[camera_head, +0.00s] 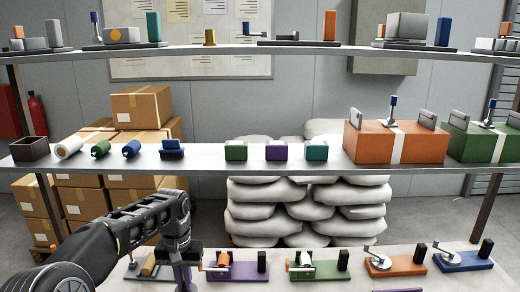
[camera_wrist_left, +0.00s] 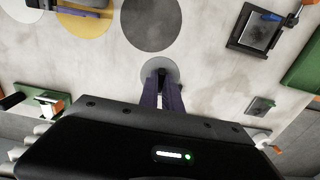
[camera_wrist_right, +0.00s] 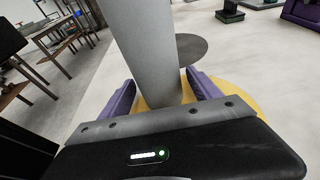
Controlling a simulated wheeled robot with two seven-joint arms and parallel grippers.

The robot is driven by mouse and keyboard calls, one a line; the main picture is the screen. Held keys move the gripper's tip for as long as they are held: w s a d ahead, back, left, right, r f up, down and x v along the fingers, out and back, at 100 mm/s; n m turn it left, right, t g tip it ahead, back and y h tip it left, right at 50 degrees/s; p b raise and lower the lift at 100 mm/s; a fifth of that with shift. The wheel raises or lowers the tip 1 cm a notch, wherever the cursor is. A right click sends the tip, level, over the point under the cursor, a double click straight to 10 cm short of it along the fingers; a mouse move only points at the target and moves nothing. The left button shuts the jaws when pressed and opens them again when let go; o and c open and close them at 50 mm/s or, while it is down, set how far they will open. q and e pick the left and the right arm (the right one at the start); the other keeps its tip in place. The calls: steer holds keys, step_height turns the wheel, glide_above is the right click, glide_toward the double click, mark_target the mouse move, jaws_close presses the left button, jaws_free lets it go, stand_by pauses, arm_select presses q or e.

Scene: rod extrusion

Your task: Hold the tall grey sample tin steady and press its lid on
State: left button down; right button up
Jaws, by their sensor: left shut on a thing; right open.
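The tall grey sample tin (camera_wrist_right: 148,45) stands between the fingers of my right gripper (camera_wrist_right: 163,84) in the right wrist view. Those fingers are open, one on each side of the tin. The tin's lower end is over a yellow disc (camera_wrist_right: 250,100); its top is out of the picture. My left gripper (camera_wrist_left: 160,78) is shut in the left wrist view, at a small grey round piece (camera_wrist_left: 146,70) that looks like the lid; the grasped part is mostly hidden. The left gripper (camera_head: 184,274) also shows near the bottom of the head view. My right gripper is outside the head view.
The grey bench carries a dark disc (camera_wrist_left: 150,22). Fixtures on purple (camera_head: 238,266), green (camera_head: 318,270) and orange (camera_head: 397,265) bases stand along it. A shelf (camera_head: 205,163) with small blocks and boxes crosses above the bench.

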steer(key=c, duration=0.9)
stand_by(0.8)
arm_select(q)
steer(key=shift+d+r, duration=0.2)
steer(key=shift+d, duration=0.2)
steer(key=s+d+r+m, duration=0.1)
steer(key=s+d+m, duration=0.2)
steer(key=d, duration=0.6)
steer(key=s+d+r+m, duration=0.1)
steer(key=s+d+m, duration=0.2)
steer(key=s+d, duration=0.4)
steer(key=d, duration=0.3)
steer(key=shift+s+r+m, duration=0.25)
steer(key=shift+s+m, duration=0.15)
